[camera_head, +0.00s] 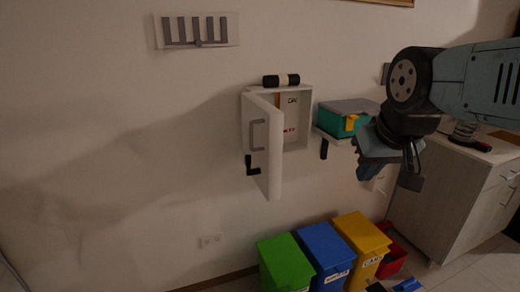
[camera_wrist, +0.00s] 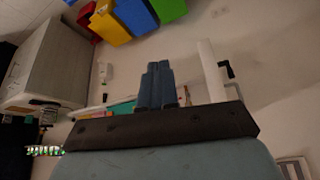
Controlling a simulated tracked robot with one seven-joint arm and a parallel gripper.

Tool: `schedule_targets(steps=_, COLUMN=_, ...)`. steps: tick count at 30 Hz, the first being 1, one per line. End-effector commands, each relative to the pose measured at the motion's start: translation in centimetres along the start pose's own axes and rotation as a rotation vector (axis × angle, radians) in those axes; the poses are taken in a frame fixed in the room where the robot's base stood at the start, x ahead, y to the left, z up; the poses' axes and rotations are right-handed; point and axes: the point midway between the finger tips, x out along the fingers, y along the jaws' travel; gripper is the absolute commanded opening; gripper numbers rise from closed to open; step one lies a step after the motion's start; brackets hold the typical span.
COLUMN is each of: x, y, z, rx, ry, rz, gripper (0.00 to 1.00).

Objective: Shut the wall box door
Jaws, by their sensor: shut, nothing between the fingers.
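The white wall box (camera_head: 298,120) is mounted on the wall, and its door (camera_head: 268,150) stands open, swung out toward me. In the wrist view, which is upside down, the door (camera_wrist: 211,72) shows as a white slab right of the fingers. My gripper (camera_head: 369,170) is to the right of the door, apart from it. Its fingers (camera_wrist: 157,85) are together with nothing between them. Part of the box is hidden by the door.
A teal box with a grey lid (camera_head: 348,107) sits on a small wall shelf right of the wall box. Green (camera_head: 284,262), blue (camera_head: 325,250) and yellow (camera_head: 362,240) bins stand below. A cabinet (camera_head: 455,190) is at right. The wall left of the door is mostly clear.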

Motion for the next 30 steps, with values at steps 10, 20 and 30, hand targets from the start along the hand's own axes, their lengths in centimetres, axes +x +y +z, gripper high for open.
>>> schedule_targets(steps=10, x=0.0, y=-0.2, z=-0.4, rx=-0.005, ry=-0.008, rz=0.003, gripper=0.0)
schedule_targets(steps=20, x=1.9, y=-3.7, z=-5.9, rx=-0.074, ry=-0.111, rz=0.096, gripper=0.0)
schedule_targets(steps=30, x=5.4, y=-12.5, z=-12.7, rx=-0.172, ry=-0.119, rz=0.252, gripper=0.0)
